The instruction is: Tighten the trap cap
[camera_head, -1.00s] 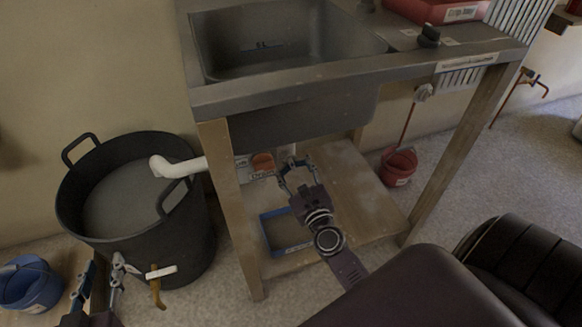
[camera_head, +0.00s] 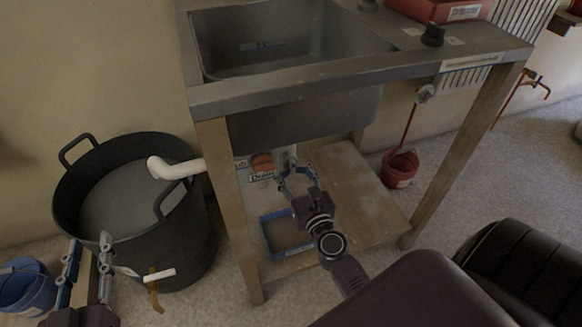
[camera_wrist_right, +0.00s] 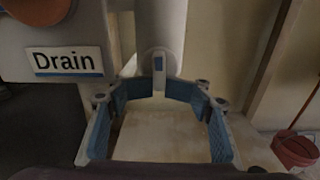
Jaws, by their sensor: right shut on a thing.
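The grey-white trap (camera_head: 285,155) hangs under the sink, and its pipe (camera_wrist_right: 158,22) shows in the right wrist view. The round trap cap (camera_wrist_right: 158,60) is at its lower end, with a small grey-blue tab in front. The fingers partly hide the cap in the head view. My left gripper (camera_head: 90,258) is open and empty at lower left, beside the black tub.
A black tub (camera_head: 190,245) of greyish content takes in a white pipe (camera_head: 175,169) and has a tap (camera_head: 158,275). An orange knob (camera_head: 262,163) and Drain label (camera_wrist_right: 66,62) are left of the trap. A blue frame (camera_head: 268,240) lies on the shelf (camera_head: 350,190). Wooden legs flank the opening.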

